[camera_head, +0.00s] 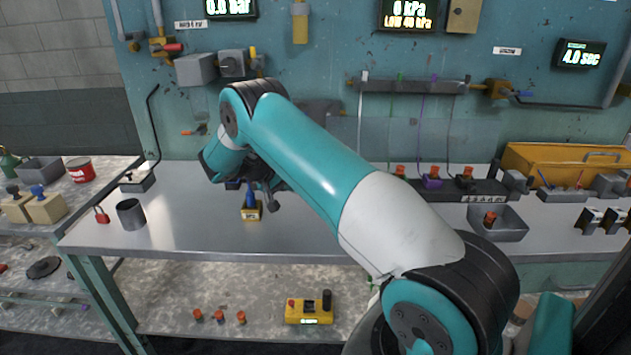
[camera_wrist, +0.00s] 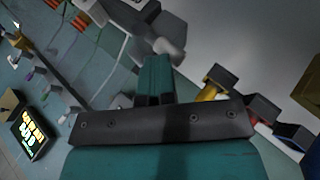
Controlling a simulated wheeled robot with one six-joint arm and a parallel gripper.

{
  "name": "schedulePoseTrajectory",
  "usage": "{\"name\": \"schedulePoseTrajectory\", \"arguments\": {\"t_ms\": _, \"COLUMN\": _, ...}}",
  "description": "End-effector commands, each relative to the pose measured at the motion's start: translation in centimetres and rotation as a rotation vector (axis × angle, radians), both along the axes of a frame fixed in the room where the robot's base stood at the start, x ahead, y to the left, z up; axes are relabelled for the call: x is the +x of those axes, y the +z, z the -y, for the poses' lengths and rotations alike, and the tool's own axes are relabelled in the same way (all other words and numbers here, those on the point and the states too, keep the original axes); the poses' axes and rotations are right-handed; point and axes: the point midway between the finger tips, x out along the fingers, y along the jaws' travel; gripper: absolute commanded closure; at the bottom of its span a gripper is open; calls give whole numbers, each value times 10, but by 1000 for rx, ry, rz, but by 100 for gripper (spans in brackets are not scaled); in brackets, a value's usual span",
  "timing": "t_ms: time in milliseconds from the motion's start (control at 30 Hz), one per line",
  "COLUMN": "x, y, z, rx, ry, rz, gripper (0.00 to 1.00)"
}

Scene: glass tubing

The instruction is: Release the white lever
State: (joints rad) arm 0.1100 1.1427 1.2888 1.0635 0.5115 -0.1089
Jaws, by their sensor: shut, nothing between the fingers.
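A rack (camera_head: 410,87) on the back panel carries several thin upright levers in different colours. The white lever (camera_head: 364,76) is the leftmost one and stands upright. My gripper (camera_head: 271,205) is low over the bench, left of and well below the rack, partly hidden behind my own arm. In the wrist view my gripper (camera_wrist: 162,45) is shut and empty, its fingers together. It is apart from the white lever.
A yellow block with a blue top (camera_head: 251,211) stands close beside my gripper. A grey cup (camera_head: 131,214) and a red padlock (camera_head: 102,216) are at the bench's left. A yellow toolbox (camera_head: 560,165) and a grey tray (camera_head: 497,224) are at the right. The middle bench is mostly clear.

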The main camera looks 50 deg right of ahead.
Motion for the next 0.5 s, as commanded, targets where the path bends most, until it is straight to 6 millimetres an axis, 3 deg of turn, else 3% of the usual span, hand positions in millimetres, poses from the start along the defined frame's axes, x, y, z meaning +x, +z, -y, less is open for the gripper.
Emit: {"name": "schedulePoseTrajectory", "arguments": {"t_ms": 500, "x": 2, "y": -6, "z": -4, "rx": 6, "ry": 7, "rz": -2, "gripper": 100}}
